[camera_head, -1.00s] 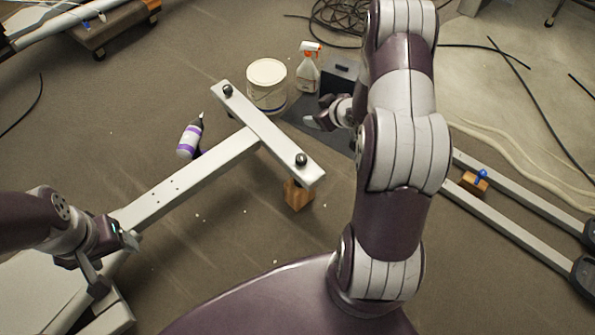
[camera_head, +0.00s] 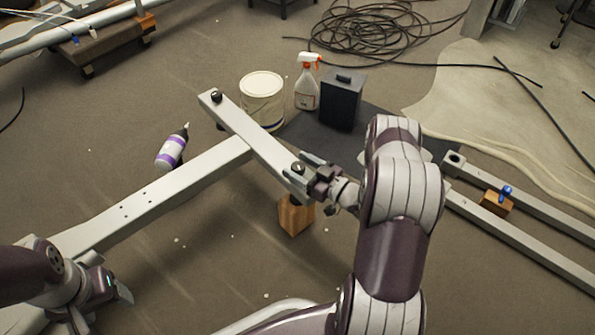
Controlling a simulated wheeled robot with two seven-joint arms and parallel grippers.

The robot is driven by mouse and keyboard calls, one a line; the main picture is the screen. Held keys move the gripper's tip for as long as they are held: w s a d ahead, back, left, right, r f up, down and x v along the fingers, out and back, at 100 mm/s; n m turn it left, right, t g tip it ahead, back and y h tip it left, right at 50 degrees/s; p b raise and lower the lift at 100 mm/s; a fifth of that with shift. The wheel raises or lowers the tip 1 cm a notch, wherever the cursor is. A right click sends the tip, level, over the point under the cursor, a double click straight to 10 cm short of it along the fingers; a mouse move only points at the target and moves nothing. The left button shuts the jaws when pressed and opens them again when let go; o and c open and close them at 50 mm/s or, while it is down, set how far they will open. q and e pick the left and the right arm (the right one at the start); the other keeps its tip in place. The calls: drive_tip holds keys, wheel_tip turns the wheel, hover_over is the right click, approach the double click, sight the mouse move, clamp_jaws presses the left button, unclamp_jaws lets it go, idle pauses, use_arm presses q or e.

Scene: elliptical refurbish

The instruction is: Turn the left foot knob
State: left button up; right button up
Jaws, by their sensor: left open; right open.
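A white T-shaped frame stands low over the floor, its crossbar (camera_head: 250,130) running from upper left to lower right. A black foot knob (camera_head: 216,96) sits on the far left end of the crossbar. A second black knob (camera_head: 298,169) sits on its near right end. My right gripper (camera_head: 305,170) is open at the right knob, its fingers around or just beside it; contact cannot be told. My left gripper (camera_head: 122,290) is open and empty at the lower left, beside the frame's long beam (camera_head: 150,200), far from both knobs.
A wooden block (camera_head: 295,216) is under the crossbar's right end. A white bucket (camera_head: 262,100), a spray bottle (camera_head: 307,85) and a dark box (camera_head: 342,100) stand behind the crossbar. A purple-banded bottle (camera_head: 172,150) lies left. Grey rails (camera_head: 520,240) lie right.

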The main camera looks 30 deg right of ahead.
drive_tip(key=shift+w+a, duration=0.2)
drive_tip(key=shift+w, duration=0.2)
